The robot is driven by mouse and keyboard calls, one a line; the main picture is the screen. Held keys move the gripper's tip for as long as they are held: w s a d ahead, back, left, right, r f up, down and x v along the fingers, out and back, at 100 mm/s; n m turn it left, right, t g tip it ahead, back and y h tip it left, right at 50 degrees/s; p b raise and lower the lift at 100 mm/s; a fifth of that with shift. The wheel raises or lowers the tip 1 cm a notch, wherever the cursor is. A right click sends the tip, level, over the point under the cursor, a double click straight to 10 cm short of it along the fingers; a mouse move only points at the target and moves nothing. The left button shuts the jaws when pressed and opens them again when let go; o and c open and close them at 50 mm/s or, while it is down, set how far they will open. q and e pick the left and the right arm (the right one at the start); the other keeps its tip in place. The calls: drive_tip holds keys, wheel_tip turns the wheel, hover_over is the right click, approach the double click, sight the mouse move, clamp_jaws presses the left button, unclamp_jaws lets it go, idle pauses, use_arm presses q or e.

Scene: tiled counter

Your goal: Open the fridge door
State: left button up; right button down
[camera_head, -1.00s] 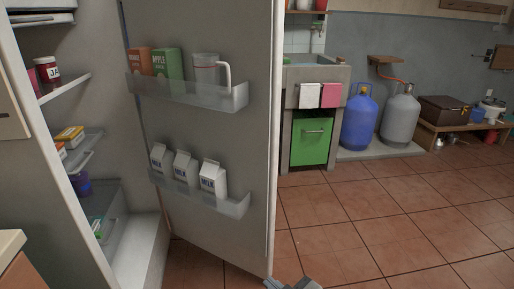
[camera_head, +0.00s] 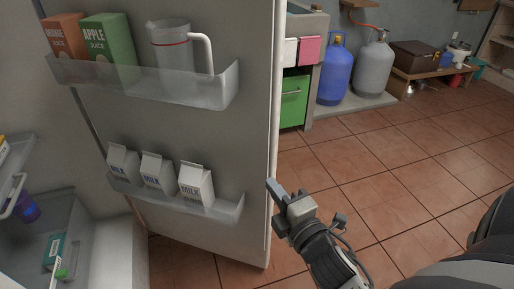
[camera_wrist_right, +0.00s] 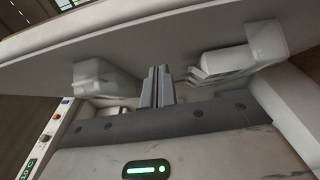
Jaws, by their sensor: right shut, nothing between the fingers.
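The fridge door (camera_head: 225,140) stands wide open in the head view, its inner face and shelves turned toward me. The open fridge interior (camera_head: 60,215) shows at the left. My right gripper (camera_head: 274,192) is shut and empty at the door's free edge, on the right side of it. Whether it touches the door is unclear. In the right wrist view its two fingers (camera_wrist_right: 157,87) are together, below a large pale panel with shelf-like parts. My left gripper is not in view.
The door's upper shelf (camera_head: 150,82) holds juice cartons and a jug; its lower shelf (camera_head: 225,208) holds milk cartons (camera_head: 197,184). Behind stand a green-fronted cabinet (camera_head: 293,100), a blue gas cylinder (camera_head: 335,75) and a grey one (camera_head: 373,70). Tiled floor (camera_head: 400,165) is clear on the right.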

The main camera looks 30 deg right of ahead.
approach(255, 145)
drive_tip(key=w+a, duration=0.3)
drive_tip(key=w+d, duration=0.2)
drive_tip(key=d, duration=0.1)
drive_tip(key=shift+w+d, duration=0.25)
drive_tip(key=shift+w, duration=0.1)
